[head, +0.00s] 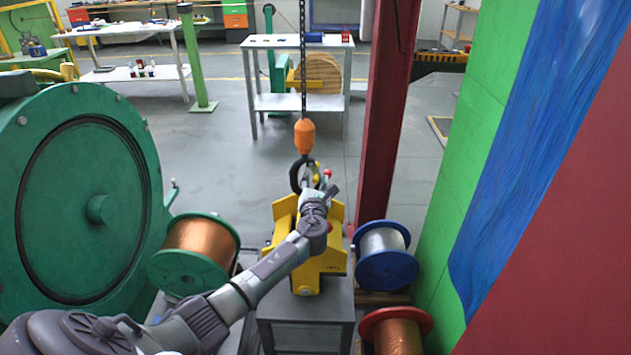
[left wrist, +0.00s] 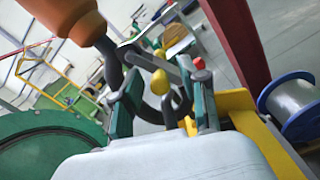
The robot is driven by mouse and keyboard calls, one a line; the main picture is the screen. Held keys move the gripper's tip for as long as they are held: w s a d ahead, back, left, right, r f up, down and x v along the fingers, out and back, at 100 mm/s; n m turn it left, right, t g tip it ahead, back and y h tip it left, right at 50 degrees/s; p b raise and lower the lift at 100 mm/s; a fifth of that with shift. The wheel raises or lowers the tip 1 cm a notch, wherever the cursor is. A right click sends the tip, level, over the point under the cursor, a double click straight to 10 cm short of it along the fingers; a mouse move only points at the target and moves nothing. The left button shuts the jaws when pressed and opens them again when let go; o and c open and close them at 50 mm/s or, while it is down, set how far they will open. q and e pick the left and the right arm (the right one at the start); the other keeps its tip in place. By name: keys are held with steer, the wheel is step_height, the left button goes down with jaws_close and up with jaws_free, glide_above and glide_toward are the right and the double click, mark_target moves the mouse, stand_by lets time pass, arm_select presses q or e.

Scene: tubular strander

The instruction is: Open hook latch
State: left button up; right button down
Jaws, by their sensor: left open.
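A dark hook (head: 296,174) hangs below an orange block (head: 305,136) on a chain. In the left wrist view the hook (left wrist: 113,68) comes down from the orange block (left wrist: 62,18) and curves between my fingers. A grey bar with a yellow knob (left wrist: 160,82), seemingly the latch, lies across the hook's mouth; a red knob (left wrist: 198,63) shows to its right. My left gripper (head: 318,186) is at the hook; in the wrist view its open fingers (left wrist: 163,104) stand either side of the hook and yellow knob. Whether a finger touches the latch I cannot tell. My right gripper is out of view.
A yellow fixture (head: 322,267) stands on a grey table (head: 308,307) below the hook. Copper (head: 200,246) and blue-flanged (head: 386,270) spools flank it. A red column (head: 388,120) rises close to the right. A green drum (head: 90,190) fills the left.

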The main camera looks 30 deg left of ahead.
arm_select(q)
steer(key=shift+s+r, duration=0.1)
jaws_close()
steer(key=shift+d+n, duration=0.1)
steer(key=shift+n, duration=0.3)
steer(key=n, duration=0.2)
steer(key=b, duration=0.1)
steer(key=shift+w+d+r+n, duration=0.25)
steer(key=shift+d+r+n, duration=0.05)
steer(key=shift+n, duration=0.1)
steer(key=shift+w+d+r+n+b, duration=0.15)
steer(key=shift+r+n+b, duration=0.2)
steer(key=shift+n, duration=1)
steer(key=shift+w+d+r+n+b, duration=0.15)
steer(key=shift+r+n, duration=0.25)
steer(key=shift+n, duration=1)
steer(key=shift+d+r+n+b, duration=0.15)
steer(key=shift+r+n+b, duration=0.25)
steer(key=shift+n, duration=0.95)
steer(key=shift+r, duration=0.1)
